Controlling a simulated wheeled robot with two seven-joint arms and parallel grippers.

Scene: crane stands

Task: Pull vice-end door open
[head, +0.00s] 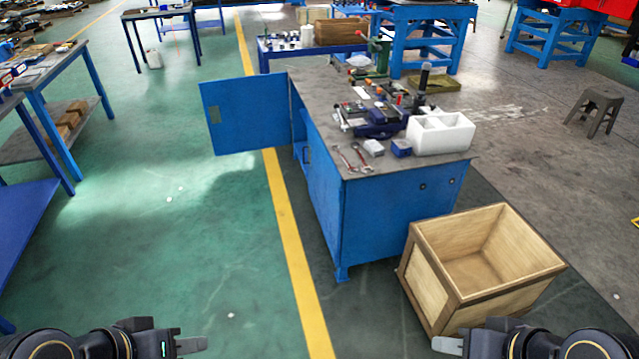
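The blue workbench (385,220) stands right of centre with a grey top. A green vice-like fitting (383,50) is at its far end. The far, vice-end door (245,118) is swung wide open, sticking out to the left over the green floor. The nearer part of that side is a closed blue panel (325,190), with a small dark handle (307,155) near its far edge. My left gripper (192,345) and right gripper (447,345) are low at the bottom edge, well apart from the bench and door. Their finger gaps are not clear.
An open wooden crate (440,298) stands on the floor against the bench's near end, close to my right gripper. Tools and a white box (441,133) lie on the benchtop. A blue table (55,120) is at left. The green floor left of the yellow line (290,250) is clear.

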